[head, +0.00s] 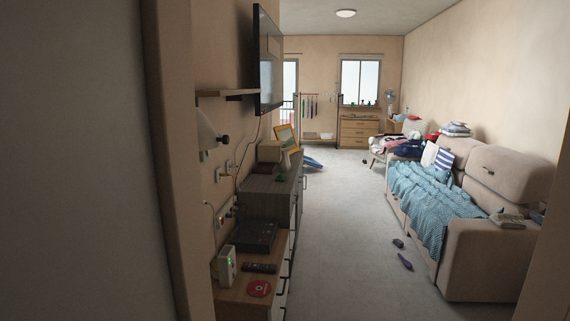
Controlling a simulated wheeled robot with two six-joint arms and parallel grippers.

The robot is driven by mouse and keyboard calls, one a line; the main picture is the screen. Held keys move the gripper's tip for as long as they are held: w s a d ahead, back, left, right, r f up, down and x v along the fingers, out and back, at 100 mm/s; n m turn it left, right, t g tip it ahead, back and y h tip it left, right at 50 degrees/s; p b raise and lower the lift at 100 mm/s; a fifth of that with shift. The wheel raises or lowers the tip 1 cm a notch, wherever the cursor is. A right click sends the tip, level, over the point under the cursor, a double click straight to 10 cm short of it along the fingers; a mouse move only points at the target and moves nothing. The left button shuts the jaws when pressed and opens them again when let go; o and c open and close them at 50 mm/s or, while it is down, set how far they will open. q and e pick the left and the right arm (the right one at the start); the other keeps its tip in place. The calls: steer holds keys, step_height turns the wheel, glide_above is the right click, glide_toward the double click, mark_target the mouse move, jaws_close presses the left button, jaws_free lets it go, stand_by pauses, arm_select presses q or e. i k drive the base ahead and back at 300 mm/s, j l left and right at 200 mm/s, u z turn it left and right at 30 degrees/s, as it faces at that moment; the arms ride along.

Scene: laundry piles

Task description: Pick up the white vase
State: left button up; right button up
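A small pale object that looks like the white vase (285,160) stands upright on the dark grey cabinet (262,190) along the left wall. It is far off and small, so its details are hard to tell. A small green thing (281,178) is just in front of it. Neither of my grippers is in view.
A doorway edge (180,160) is close on the left. A lower wooden cabinet (240,296) holds a router, a remote and a red disc. A sofa (488,255) with a blue blanket lines the right. Shoes (404,262) lie on the floor; the middle floor (340,230) is mostly clear.

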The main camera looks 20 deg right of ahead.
mark_target(285, 165)
steer(key=i+l+z, duration=0.55)
steer(key=i+z, duration=0.25)
steer(key=i, duration=0.2)
steer(key=i+z, duration=0.35)
steer(key=i, duration=2.55)
steer(key=i+u, duration=0.15)
steer(key=i, duration=0.25)
steer(key=i+l+u, duration=0.2)
steer(key=i, duration=0.25)
steer(key=i+l+u, duration=0.15)
steer(key=i, duration=0.25)
